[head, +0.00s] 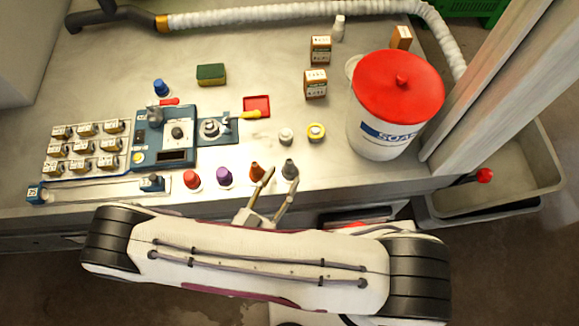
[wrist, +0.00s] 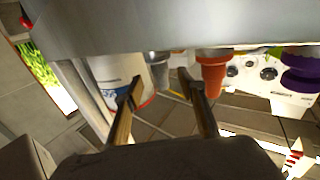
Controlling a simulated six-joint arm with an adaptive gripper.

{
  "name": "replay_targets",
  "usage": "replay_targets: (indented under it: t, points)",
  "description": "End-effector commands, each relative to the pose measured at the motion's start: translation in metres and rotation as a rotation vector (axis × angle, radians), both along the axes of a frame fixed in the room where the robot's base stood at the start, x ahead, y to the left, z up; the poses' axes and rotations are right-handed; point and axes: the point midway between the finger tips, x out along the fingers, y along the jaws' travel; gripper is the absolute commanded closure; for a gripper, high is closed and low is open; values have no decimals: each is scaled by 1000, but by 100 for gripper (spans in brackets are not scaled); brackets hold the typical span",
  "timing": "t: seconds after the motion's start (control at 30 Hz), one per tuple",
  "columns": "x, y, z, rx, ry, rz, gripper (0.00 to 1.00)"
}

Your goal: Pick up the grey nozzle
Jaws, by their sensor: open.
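The grey nozzle (head: 290,169) stands upright near the front edge of the bench, at the right end of a row of coloured nozzles. In the wrist view the grey nozzle (wrist: 158,70) appears between my two fingertips and beyond them. My gripper (head: 281,178) is open and empty, reaching in from the front edge. In the head view its left fingertip is between the orange nozzle (head: 257,172) and the grey one. Its right fingertip is just in front of the grey nozzle. My gripper (wrist: 161,82) also shows in the wrist view; I see no contact.
The purple nozzle (head: 225,176) and red nozzle (head: 192,180) stand to the left. A white bucket (head: 374,137) with a red lid stands at right. A blue device (head: 150,155) is at left.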

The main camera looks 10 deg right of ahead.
Motion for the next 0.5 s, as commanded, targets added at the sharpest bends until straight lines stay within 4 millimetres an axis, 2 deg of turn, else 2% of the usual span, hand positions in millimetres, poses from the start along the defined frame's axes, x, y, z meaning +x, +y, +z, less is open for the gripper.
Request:
replay_targets:
  t: [0.23, 0.5]
  points:
    - [4, -3, 0, 0, 0, -1, 60]
    - [21, -13, 0, -1, 1, -3, 60]
